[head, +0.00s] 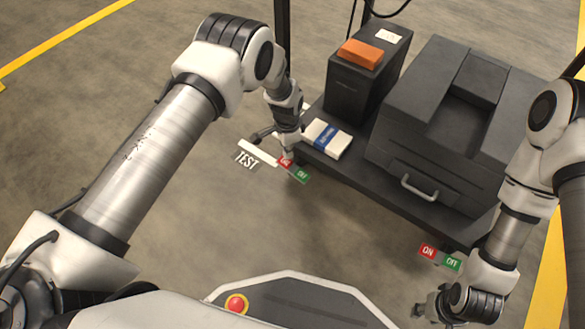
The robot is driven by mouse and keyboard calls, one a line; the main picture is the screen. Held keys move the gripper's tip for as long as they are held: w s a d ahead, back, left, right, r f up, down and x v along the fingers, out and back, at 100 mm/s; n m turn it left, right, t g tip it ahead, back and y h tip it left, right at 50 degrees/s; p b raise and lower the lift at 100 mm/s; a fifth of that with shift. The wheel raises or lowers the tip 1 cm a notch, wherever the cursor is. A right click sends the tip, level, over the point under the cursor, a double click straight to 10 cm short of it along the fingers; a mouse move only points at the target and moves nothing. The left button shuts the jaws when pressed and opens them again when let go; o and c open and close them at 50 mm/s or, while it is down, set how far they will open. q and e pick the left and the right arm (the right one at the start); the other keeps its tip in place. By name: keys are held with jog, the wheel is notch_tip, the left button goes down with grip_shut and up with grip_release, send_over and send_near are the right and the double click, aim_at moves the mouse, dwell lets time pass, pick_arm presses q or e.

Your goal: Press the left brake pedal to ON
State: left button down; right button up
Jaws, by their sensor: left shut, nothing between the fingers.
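The left brake pedal (302,175) is at the cart's front left corner, with a red ON end and a green OFF end. My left gripper (288,152) is shut and empty, pointing down at the red ON end and partly covering it. I cannot tell whether it touches the pedal. A second pedal (428,251), also with red ON and green OFF ends, is at the cart's front right. My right gripper (428,312) is low at the bottom right, in front of that pedal and apart from it. Its fingers are too small and dark to read.
The dark cart (385,195) carries a black box (352,90) with an orange block (361,54) on top, a white pack with a blue band (326,139), and a large dark case (425,140). A white strip (258,152) and the word TEST are on the floor left. Floor in front is clear.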

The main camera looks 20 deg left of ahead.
aim_at(288, 164)
pick_arm(q)
jog(key=shift+f+b, duration=1.6)
jog(key=shift+f, duration=0.9)
dwell(1.1)
jog(key=shift+r, duration=0.1)
notch_tip(288, 164, up, 7)
jog(key=p, duration=0.6)
jog(key=shift+s, duration=0.1)
